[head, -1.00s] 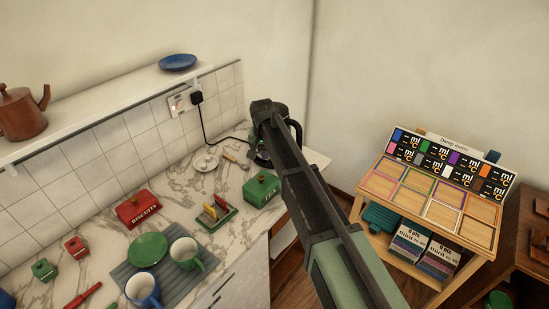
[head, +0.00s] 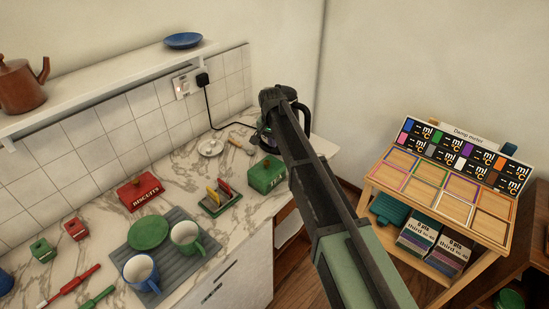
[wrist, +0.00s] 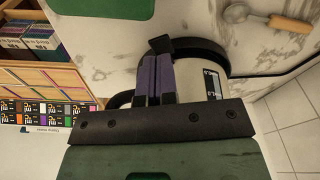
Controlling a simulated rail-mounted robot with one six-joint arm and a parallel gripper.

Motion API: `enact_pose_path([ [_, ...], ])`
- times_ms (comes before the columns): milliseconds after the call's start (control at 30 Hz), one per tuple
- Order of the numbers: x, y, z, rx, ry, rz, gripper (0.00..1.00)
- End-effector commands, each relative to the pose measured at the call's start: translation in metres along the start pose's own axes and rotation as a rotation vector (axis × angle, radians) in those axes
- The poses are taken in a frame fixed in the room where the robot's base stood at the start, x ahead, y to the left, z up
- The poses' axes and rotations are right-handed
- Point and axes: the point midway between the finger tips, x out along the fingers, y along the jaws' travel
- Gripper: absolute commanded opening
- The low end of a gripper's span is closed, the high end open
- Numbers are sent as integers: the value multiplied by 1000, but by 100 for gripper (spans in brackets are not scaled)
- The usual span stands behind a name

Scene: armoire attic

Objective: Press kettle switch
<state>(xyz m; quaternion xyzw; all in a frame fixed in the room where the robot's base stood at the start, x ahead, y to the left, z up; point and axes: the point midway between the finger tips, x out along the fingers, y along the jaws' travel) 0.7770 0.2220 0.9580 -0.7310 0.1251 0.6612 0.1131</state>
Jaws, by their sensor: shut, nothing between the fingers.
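The kettle (head: 266,136) stands at the far right end of the marble worktop, by the tiled wall, its cord running to the wall socket. My arm covers much of it in the head view. In the wrist view its pale body with a water gauge (wrist: 212,83) and a black curved handle (wrist: 205,46) show close beside my gripper (wrist: 153,75). The gripper is shut and empty, its narrow fingers together. A small black tab lies at the fingertips; I cannot tell whether it is the switch or touches them.
A white dish (head: 210,148) lies near the kettle. A display stand (head: 450,185) stands on the right.

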Motion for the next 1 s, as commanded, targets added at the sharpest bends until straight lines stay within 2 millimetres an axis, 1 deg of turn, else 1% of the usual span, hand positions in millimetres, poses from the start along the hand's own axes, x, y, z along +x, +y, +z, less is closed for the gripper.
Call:
enact_pose_path([
  [33,15,0,1,0,0,0,0],
  [100,23,0,0,0,0,0,0],
  [200,28,0,0,0,0,0,0],
  [600,29,0,0,0,0,0,0],
  [667,33,0,0,0,0,0,0],
  [800,51,0,2,0,0,0,0],
  [867,45,0,2,0,0,0,0],
  [1000,43,0,3,0,0,0,0],
])
